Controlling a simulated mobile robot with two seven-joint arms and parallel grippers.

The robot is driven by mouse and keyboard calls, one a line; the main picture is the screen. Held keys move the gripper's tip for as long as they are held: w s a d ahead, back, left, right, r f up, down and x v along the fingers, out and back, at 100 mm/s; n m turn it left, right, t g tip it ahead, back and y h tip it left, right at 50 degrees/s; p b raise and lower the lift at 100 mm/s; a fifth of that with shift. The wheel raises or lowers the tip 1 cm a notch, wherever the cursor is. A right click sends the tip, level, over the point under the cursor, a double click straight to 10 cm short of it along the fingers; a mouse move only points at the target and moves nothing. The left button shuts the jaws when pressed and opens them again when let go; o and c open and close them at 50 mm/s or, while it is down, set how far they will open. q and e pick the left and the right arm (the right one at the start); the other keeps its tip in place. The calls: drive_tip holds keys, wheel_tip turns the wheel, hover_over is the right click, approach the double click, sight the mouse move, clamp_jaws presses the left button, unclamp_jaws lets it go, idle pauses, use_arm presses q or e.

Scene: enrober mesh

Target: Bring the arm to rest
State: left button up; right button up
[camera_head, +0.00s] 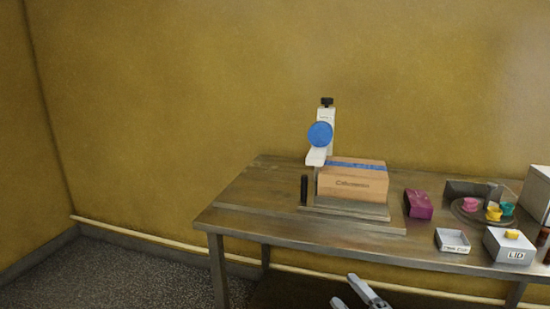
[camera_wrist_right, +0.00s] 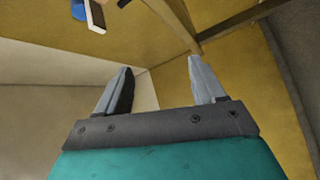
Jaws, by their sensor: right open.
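My right gripper (camera_head: 355,296) shows at the bottom edge of the head view, low in front of the table (camera_head: 280,229). The right wrist view shows its two fingers (camera_wrist_right: 160,88) spread apart with nothing between them. It is clear of the table and of the things on it. Most of the right arm is out of the head view. My left gripper is in neither view.
On the table stand a taping device with a blue disc (camera_head: 320,134), a cardboard box (camera_head: 352,182), a magenta box (camera_head: 418,204), a small white tray (camera_head: 452,241), a box marked LID (camera_head: 509,247) and a round plate with coloured pieces (camera_head: 470,216). The floor (camera_head: 130,275) at left is clear.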

drive_tip(key=s+f+m+g+h, duration=0.2)
drive_tip(key=s+f+m, duration=0.2)
drive_tip(key=s, duration=0.4)
drive_tip(key=s+d+f+m+g+h, duration=0.1)
drive_tip(key=s+f+m+g+h, duration=0.1)
drive_tip(key=s+f+m, duration=0.2)
drive_tip(key=s+f+m+g+h, duration=0.2)
drive_tip(key=s+f+m, duration=0.2)
drive_tip(key=s+m, duration=0.4)
drive_tip(key=s, duration=0.4)
drive_tip(key=shift+d+m+g+h, duration=0.25)
drive_tip(key=shift+m+g+h, duration=0.05)
drive_tip(key=shift+h, duration=0.1)
drive_tip(key=shift+s+f, duration=0.1)
